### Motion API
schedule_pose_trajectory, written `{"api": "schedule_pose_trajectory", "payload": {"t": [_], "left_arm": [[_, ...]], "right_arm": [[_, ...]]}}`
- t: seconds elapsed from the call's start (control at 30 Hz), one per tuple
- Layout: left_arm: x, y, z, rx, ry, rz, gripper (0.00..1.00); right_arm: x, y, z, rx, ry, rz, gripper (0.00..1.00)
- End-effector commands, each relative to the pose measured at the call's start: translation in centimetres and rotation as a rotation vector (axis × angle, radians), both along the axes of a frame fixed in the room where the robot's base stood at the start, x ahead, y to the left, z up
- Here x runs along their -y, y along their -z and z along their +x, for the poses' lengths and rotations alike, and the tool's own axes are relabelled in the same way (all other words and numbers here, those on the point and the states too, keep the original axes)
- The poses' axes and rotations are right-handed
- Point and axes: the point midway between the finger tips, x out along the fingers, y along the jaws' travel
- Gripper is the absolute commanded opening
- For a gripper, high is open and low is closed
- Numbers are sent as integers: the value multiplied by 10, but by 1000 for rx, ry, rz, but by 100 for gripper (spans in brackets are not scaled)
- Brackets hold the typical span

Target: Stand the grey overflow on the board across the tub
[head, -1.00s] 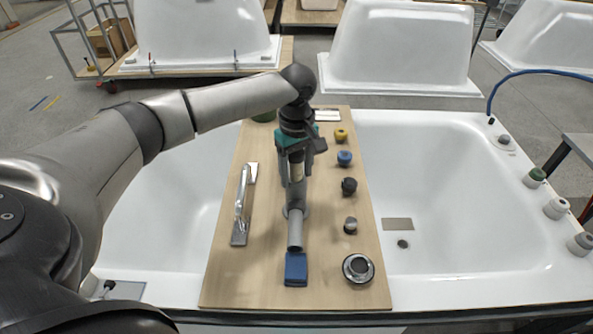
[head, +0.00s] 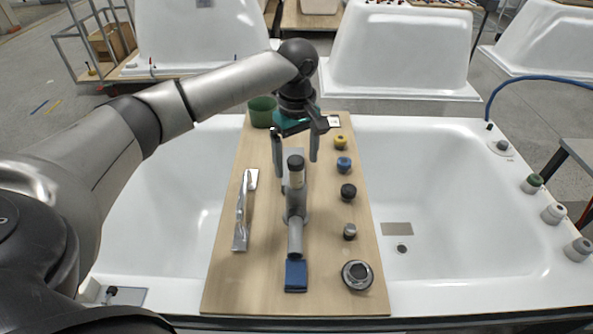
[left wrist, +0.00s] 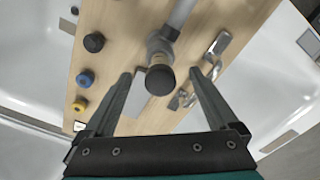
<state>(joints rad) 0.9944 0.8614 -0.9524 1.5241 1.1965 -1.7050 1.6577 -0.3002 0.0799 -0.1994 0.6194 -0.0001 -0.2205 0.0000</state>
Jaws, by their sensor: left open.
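The grey overflow (head: 295,205) is on the wooden board (head: 225,285) laid across the tub. Its black-capped end (head: 295,162) points up, and a grey pipe runs from its lower part towards the near edge. In the left wrist view the black cap (left wrist: 160,80) is seen nearly end-on. My left gripper (head: 295,155) is open, just above and behind the cap, with its fingers apart on either side and no visible contact. A blue block (head: 296,275) lies at the pipe's near end; whether the pipe rests on it I cannot tell. My right gripper is out of view.
A chrome fitting (head: 243,210) lies left of the overflow. A yellow knob (head: 341,142), blue knob (head: 344,164), black knob (head: 348,191), small grey-black piece (head: 350,231) and round drain fitting (head: 357,275) line the right. A green cup (head: 262,112) stands at the back.

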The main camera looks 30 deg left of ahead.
Motion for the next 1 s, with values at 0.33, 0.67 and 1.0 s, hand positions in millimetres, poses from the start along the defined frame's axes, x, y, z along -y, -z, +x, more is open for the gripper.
{"api": "schedule_pose_trajectory", "payload": {"t": [0.33, 0.67, 1.0], "left_arm": [[0, -56, 0, 0, -1, -1, 93], [0, -60, 0, 0, -1, -1, 93], [0, -59, 0, 0, -1, -1, 93]], "right_arm": [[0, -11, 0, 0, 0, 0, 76], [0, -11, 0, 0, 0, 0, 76], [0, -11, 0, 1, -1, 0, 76]]}}
